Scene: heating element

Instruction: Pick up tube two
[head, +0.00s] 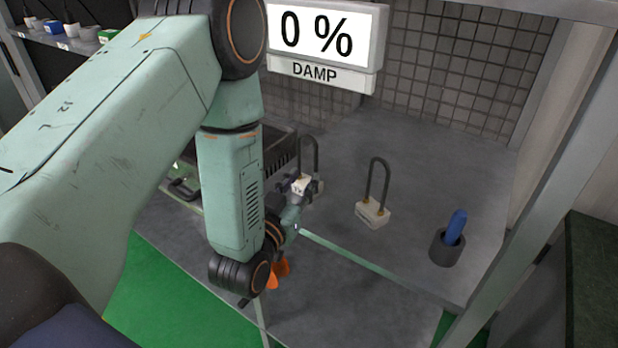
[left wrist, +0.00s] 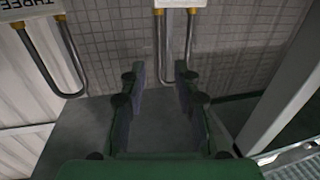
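A heating tube with a dark upright loop and a white base block (head: 302,184) stands on the grey bench at my left gripper (head: 299,190). Its label is only partly readable, starting with a T. In the left wrist view the gripper (left wrist: 158,68) is open, and a metal loop (left wrist: 161,45) appears between and just past its fingertips; contact cannot be told. The label of that loop's base is not readable. A second looped tube (head: 372,212) stands to the right; the left wrist view shows a tube labelled THREE (left wrist: 28,8) at the upper left. My right gripper is not in view.
A dark cup (head: 445,250) holding a blue rod (head: 456,226) stands at the bench's right. A sign (head: 322,40) reads 0 % DAMP above. A dark ribbed box (head: 279,143) sits behind the arm. A metal post (head: 535,190) rises at right. Bare bench lies between the tubes and cup.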

